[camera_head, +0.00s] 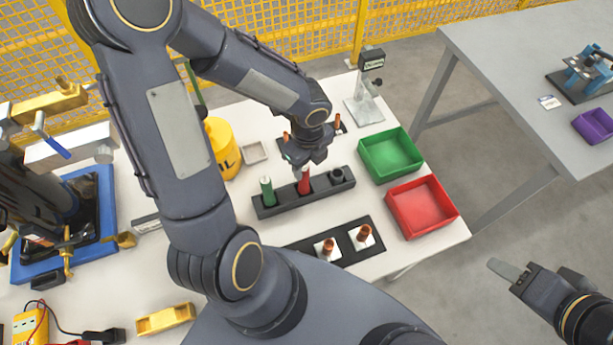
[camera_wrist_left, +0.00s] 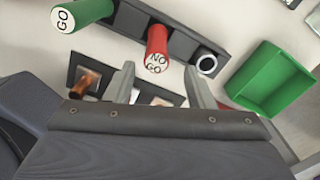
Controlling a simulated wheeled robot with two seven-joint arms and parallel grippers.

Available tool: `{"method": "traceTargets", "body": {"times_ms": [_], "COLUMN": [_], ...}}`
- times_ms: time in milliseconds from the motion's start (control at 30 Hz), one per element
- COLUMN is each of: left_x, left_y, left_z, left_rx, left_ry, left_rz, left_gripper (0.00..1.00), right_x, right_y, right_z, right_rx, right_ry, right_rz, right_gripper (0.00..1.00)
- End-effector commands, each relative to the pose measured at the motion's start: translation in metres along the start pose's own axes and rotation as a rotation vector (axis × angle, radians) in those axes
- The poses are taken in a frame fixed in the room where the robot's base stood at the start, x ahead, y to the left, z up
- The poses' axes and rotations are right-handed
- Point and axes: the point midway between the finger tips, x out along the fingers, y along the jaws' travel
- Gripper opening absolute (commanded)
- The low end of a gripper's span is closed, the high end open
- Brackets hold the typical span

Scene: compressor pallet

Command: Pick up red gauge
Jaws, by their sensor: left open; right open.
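The red gauge (camera_head: 304,184) stands upright in the middle of a black rack (camera_head: 330,187). In the left wrist view the red gauge (camera_wrist_left: 157,48) shows its white end marked NO GO. My left gripper (camera_head: 303,168) is above it, pointing down, and hides part of it in the head view. In the left wrist view my left gripper (camera_wrist_left: 162,78) is open, with the red gauge's end in the gap between its fingertips; I cannot tell whether they touch it. My right gripper (camera_head: 541,268) is open and empty at the lower right, away from the table.
A green gauge (camera_head: 267,190), marked GO, stands in the rack left of the red one. A dark ring (camera_head: 337,175) sits at its right end. Green (camera_head: 391,154) and red (camera_head: 422,207) trays lie to the right. A black plate with copper-coloured parts (camera_head: 364,234) lies in front.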

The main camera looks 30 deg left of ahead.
Motion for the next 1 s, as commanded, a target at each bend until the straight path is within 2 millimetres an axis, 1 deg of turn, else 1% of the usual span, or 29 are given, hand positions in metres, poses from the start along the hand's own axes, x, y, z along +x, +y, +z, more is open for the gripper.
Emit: {"method": "traceTargets", "body": {"times_ms": [33,167,300,400,500,700,1000], "left_x": [0.008,0.022,0.045,0.056,0.06,0.059,0.059], "left_y": [0.001,0.003,0.006,0.006,0.005,0.005,0.005], "left_z": [0.0,0.004,0.008,0.008,0.008,0.009,0.009], "left_rx": [0.0,-0.002,-0.003,-0.003,-0.004,-0.005,-0.005], "left_ry": [0.001,0.002,0.002,0.002,0.001,0.001,0.001], "left_rz": [0.004,0.005,0.005,0.003,0.001,0.0,0.0], "left_gripper": [0.49,0.49,0.49,0.49,0.49,0.49,0.1], "right_x": [0.002,0.002,0.004,0.006,0.006,0.006,0.006], "right_y": [0.001,0.001,0.002,0.003,0.003,0.003,0.003], "right_z": [0.001,0.001,0.002,0.003,0.003,0.003,0.003], "right_rx": [0.0,0.0,0.0,0.0,0.0,0.0,0.0], "right_ry": [0.0,0.0,0.0,0.0,0.0,0.0,0.0], "right_rz": [0.0,0.0,0.0,0.0,0.0,0.0,0.0], "right_gripper": [0.45,0.45,0.45,0.45,0.45,0.45,0.45]}}
